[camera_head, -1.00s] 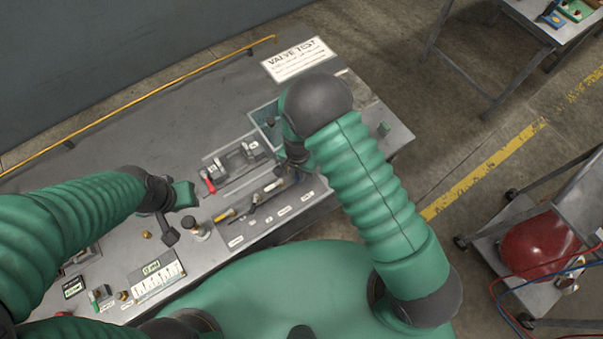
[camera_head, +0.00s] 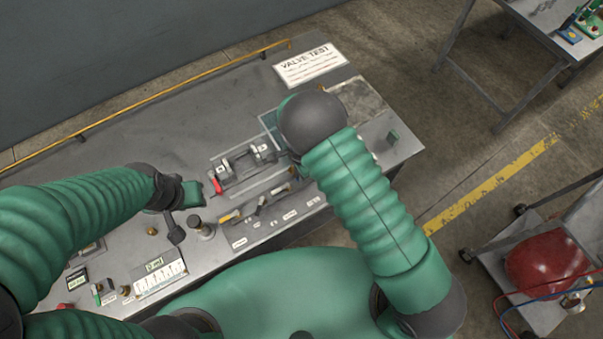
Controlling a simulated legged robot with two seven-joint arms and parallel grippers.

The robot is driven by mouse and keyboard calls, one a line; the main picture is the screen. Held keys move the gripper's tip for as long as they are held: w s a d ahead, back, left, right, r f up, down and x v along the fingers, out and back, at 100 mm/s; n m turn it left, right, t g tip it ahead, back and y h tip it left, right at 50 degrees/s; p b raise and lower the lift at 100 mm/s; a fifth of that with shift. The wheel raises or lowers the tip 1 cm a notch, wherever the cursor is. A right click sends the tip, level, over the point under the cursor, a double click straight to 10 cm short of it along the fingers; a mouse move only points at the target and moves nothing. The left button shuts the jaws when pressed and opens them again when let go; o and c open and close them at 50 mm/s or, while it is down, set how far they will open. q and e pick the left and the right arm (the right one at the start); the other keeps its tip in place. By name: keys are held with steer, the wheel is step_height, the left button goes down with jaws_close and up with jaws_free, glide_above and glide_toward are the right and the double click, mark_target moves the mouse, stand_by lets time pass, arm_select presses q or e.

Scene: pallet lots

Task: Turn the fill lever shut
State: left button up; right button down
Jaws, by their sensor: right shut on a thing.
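A fixture (camera_head: 241,165) with pale blocks lies on the grey bench, with a red-handled lever (camera_head: 216,185) at its left end. I cannot tell which lever is the fill lever. My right gripper (camera_head: 291,158) is mostly hidden under its dark wrist, at the right end of the fixture. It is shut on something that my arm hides. My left gripper (camera_head: 190,193) is just left of the red handle, apart from the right gripper; its fingers are not clear enough to tell open from shut.
A labelled tool strip (camera_head: 268,214) with a yellow-handled tool (camera_head: 231,216) runs in front of the fixture. A "VALVE TEST" sign (camera_head: 310,64) lies at the back, near a yellow rail (camera_head: 180,97). A cart with a red tank (camera_head: 548,250) stands at right. The bench's back left is clear.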

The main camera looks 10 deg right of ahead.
steer(key=shift+a, duration=0.1)
steer(key=c, duration=1.5)
jaws_free()
steer(key=shift+o, duration=0.2)
